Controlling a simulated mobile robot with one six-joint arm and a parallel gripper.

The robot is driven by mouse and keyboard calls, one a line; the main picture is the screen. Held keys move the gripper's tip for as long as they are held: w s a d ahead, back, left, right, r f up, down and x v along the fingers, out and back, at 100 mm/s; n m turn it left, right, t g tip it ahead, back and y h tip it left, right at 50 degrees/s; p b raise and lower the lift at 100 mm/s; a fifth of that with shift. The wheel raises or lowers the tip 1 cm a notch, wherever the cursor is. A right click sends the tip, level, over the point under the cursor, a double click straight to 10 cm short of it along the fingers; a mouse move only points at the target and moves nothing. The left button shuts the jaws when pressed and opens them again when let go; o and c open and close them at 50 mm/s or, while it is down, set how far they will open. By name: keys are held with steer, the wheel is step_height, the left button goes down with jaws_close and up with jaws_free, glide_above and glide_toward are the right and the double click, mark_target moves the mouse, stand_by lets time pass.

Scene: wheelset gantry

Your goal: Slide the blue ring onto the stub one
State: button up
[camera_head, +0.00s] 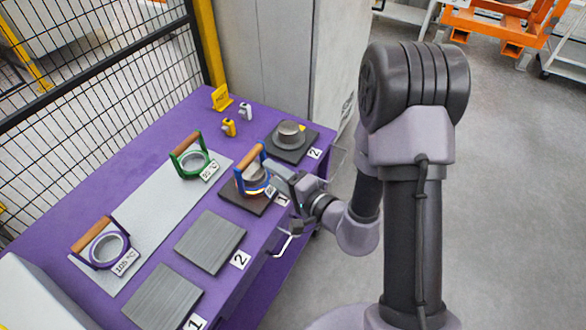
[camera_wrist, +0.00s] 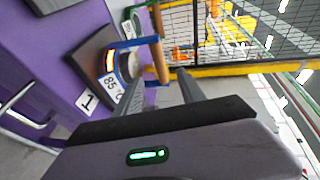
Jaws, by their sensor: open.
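The blue ring (camera_head: 240,184) has a wooden handle (camera_head: 250,169) and a tag reading 85 °C (camera_wrist: 108,92). It stands at stub one on a dark base plate (camera_head: 236,201) marked 1, and it appears to be around the stub. I cannot tell whether it is fully down. The blue frame also shows in the wrist view (camera_wrist: 130,43), with the handle (camera_wrist: 157,60) beyond my fingertips. My gripper (camera_head: 292,184) is open, just right of the ring. Its fingers (camera_wrist: 163,77) lie either side of the handle's line; contact is not clear.
Stub two (camera_head: 289,133) stands bare behind on its own plate. A green ring (camera_head: 191,160) and a purple ring (camera_head: 103,245) stand on a grey strip. Two flat grey plates (camera_head: 210,241) (camera_head: 162,298) lie in front.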

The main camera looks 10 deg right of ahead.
steer(key=p+v, duration=0.5)
steer(key=v, duration=0.1)
steer(key=shift+s+d+p, duration=0.2)
steer(key=shift+s+p, duration=0.15)
steer(key=shift+p, duration=0.05)
steer(key=shift+r, duration=0.15)
